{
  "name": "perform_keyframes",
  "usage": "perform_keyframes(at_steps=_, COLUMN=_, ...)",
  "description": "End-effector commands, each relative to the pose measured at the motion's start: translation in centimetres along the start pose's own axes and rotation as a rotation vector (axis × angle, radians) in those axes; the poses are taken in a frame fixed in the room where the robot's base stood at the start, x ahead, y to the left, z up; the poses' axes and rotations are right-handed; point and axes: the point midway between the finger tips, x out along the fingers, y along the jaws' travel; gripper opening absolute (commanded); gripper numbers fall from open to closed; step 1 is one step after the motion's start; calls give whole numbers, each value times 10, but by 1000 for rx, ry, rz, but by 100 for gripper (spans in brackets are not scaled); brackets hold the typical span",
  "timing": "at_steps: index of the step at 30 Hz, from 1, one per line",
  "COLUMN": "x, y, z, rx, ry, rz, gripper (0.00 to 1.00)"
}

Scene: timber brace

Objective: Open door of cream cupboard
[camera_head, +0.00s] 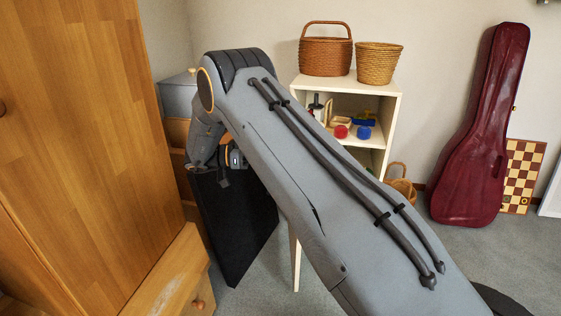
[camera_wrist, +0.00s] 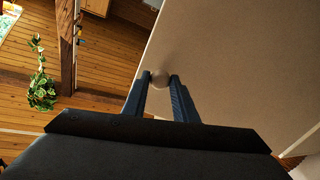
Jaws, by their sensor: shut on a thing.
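The cream cupboard (camera_head: 372,88) stands against the back wall, partly behind my arm in the head view. Its front is uncovered, with shelves and toys showing inside. A narrow cream upright (camera_head: 295,262) shows below my arm and looks like the door seen edge-on; the rest is hidden. In the wrist view the door (camera_wrist: 235,70) is a broad beige panel on the right. My gripper (camera_wrist: 160,84) is shut on its round pale knob (camera_wrist: 160,76), one finger on each side. In the head view my fingertips are hidden.
A wooden wardrobe (camera_head: 90,130) fills the left. A dark upright panel (camera_head: 235,225) stands below my wrist. Two baskets (camera_head: 326,54) sit on the cupboard. A dark red instrument case (camera_head: 482,130) leans at the right. Grey carpet (camera_head: 480,255) is free there.

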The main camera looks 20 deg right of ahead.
Motion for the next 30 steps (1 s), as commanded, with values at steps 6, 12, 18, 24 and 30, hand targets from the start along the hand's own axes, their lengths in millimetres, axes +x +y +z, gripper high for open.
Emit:
perform_keyframes(at_steps=6, x=0, y=-3, z=-3, rx=3, ry=-3, rz=19, gripper=0)
perform_keyframes(at_steps=12, x=0, y=-2, z=-3, rx=4, ry=-3, rz=17, gripper=0)
perform_keyframes(at_steps=18, x=-1, y=-2, z=-3, rx=4, ry=-3, rz=16, gripper=44)
perform_keyframes(at_steps=24, x=-1, y=-2, z=-2, rx=3, ry=-3, rz=15, gripper=44)
perform_keyframes(at_steps=30, x=-5, y=-2, z=-1, rx=3, ry=-4, rz=17, gripper=44)
